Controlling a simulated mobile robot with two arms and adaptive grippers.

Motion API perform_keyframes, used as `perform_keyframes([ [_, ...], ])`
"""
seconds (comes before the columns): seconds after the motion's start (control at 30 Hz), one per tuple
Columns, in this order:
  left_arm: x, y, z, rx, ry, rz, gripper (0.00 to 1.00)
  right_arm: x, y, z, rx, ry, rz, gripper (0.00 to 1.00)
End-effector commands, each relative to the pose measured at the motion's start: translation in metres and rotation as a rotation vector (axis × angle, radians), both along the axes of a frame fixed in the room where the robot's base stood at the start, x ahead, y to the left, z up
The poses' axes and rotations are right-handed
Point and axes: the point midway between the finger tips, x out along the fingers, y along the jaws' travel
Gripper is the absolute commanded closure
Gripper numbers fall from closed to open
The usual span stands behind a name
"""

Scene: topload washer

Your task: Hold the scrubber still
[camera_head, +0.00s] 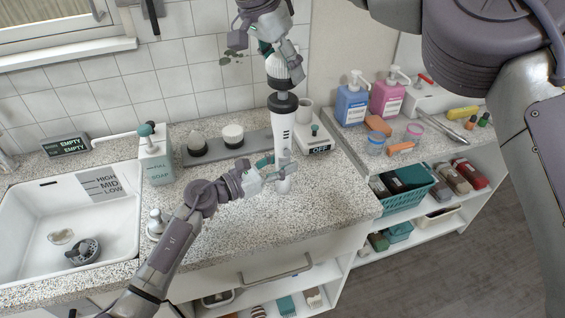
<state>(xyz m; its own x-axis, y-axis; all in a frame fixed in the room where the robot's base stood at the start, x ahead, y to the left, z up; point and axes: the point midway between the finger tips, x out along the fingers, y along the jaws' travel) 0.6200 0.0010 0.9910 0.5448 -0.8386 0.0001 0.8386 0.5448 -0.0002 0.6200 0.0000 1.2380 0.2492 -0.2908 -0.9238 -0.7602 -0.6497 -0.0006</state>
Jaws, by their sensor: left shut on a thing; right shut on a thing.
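The scrubber (282,130) is upright above the counter, with a white handle, a dark collar and a pale brush head (278,68) on top. My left gripper (278,170) reaches in from the left and is shut on the lower part of the handle. My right gripper (273,45) comes from above and is shut at the brush head at the top. The fingers partly hide both ends. I cannot tell whether the handle's bottom touches the counter.
A soap dispenser (156,160) and sink (120,225) are left. Blue (351,105) and pink (386,98) bottles stand right.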

Motion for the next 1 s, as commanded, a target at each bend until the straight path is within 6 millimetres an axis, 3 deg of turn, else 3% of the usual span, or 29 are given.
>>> perform_keyframes([
  [0.5, 0.000, 0.000, 0.000, 0.000, 0.000, 0.000, 1.00, 0.000, 0.000, 0.027, 0.000, -0.001, 0.000, 0.90],
  [0.8, 0.000, 0.000, 0.000, 0.000, 0.000, 0.000, 1.00, 0.000, 0.000, 0.030, 0.001, -0.001, 0.000, 0.90],
  [0.83, 0.000, 0.000, 0.000, 0.000, 0.000, 0.000, 0.59, 0.000, 0.000, 0.030, 0.001, -0.001, 0.000, 0.90],
  [1.0, 0.000, 0.000, 0.000, 0.000, 0.000, 0.000, 0.31, 0.000, 0.000, 0.030, 0.001, -0.001, 0.000, 0.90],
])
